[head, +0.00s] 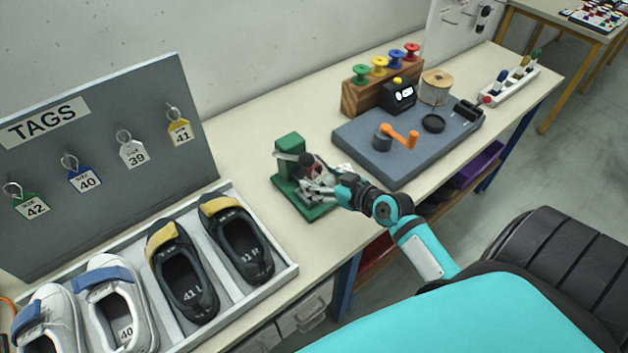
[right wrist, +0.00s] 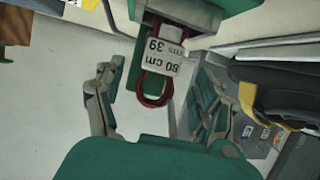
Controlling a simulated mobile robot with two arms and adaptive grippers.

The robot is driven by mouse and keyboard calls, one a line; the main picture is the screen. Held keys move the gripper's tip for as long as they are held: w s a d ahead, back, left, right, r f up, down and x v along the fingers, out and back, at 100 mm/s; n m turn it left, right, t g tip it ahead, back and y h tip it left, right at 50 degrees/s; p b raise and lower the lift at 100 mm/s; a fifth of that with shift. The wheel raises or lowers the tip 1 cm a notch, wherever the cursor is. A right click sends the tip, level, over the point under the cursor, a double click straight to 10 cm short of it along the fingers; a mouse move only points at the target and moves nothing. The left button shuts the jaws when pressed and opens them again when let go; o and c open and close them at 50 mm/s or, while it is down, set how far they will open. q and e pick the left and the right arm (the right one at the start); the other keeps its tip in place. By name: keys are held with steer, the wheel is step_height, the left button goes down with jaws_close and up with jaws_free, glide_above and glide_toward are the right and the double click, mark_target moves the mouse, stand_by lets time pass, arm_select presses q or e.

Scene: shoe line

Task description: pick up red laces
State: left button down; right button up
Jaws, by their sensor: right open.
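The red laces (right wrist: 153,90) hang as a looped bundle with a white tag (right wrist: 164,52) reading "80 cm" and "39". They hang at the green stand (head: 289,146) on the bench, and only a small dark red patch of them (head: 306,163) shows in the head view. My right gripper (head: 318,184) is at the stand, in front of the laces. In the right wrist view its fingers (right wrist: 155,80) are spread wide, one on each side of the laces, with nothing held. My left gripper is in neither view.
A tray (head: 283,279) of shoes stands at the left, below the TAGS board (head: 110,150). A grey station (head: 395,160) with an orange crank (head: 400,136) lies to the right, before a wooden block of coloured spools (head: 362,97). Bare bench shows behind the stand.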

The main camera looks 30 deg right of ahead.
mark_target(317, 177)
steer(key=x, duration=0.3)
steer(key=shift+w+f, duration=0.1)
steer(key=shift+w, duration=0.1)
steer(key=shift+s, duration=0.1)
steer(key=shift+c, duration=0.2)
steer(key=c, duration=1.1)
steer(key=shift+c, duration=0.2)
